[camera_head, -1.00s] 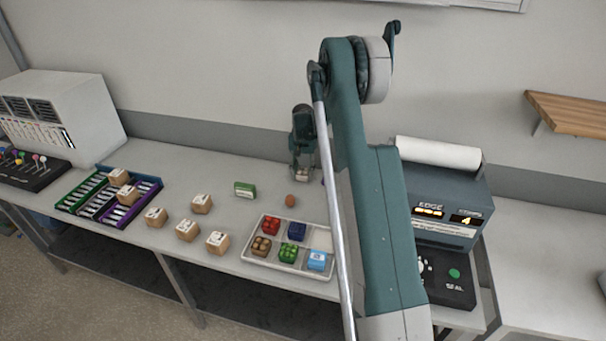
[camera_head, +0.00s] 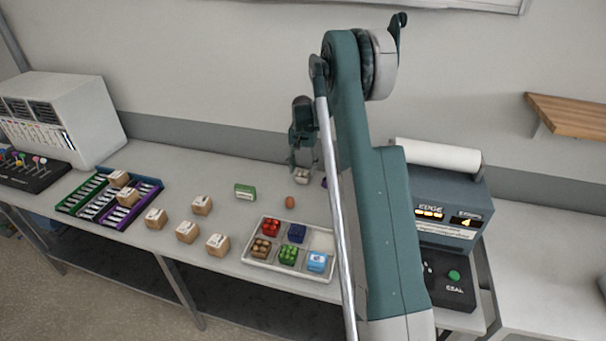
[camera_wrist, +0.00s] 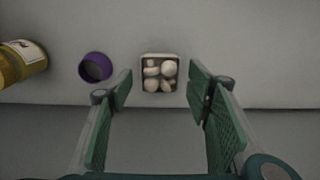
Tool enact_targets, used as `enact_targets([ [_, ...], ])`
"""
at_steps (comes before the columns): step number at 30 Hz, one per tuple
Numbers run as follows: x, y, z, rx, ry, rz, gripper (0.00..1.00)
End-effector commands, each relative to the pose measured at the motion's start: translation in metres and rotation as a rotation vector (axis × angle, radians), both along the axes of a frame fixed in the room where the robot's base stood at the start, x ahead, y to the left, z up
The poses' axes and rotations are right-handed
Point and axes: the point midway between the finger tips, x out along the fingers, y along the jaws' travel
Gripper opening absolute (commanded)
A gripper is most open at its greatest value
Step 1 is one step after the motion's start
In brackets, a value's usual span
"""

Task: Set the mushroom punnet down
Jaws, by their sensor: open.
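The mushroom punnet (camera_wrist: 159,73) holds several white mushrooms and sits upright on the table at the top middle of the wrist view. In the head view the punnet (camera_head: 302,176) stands near the back of the table, below my gripper (camera_head: 301,158). In the wrist view my gripper (camera_wrist: 160,88) is open, with one green finger on each side of the punnet and a gap showing on both sides. The punnet's underside is hidden.
A purple cup (camera_wrist: 96,67) and a yellow jar (camera_wrist: 20,63) are left of the punnet in the wrist view. A brown egg (camera_head: 290,202), a green box (camera_head: 245,191) and a divided tray (camera_head: 274,266) of small goods are in front of it. The sealing machine (camera_head: 440,205) stands right.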

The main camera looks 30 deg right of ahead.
Motion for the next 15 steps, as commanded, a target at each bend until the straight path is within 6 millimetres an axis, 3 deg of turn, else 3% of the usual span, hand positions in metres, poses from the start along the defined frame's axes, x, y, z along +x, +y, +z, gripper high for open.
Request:
enact_targets([
  [6, 0.0, 0.0, 0.038, 0.0, 0.0, 0.0, 0.49],
  [15, 0.0, 0.0, 0.073, 0.0, 0.0, 0.0, 0.49],
])
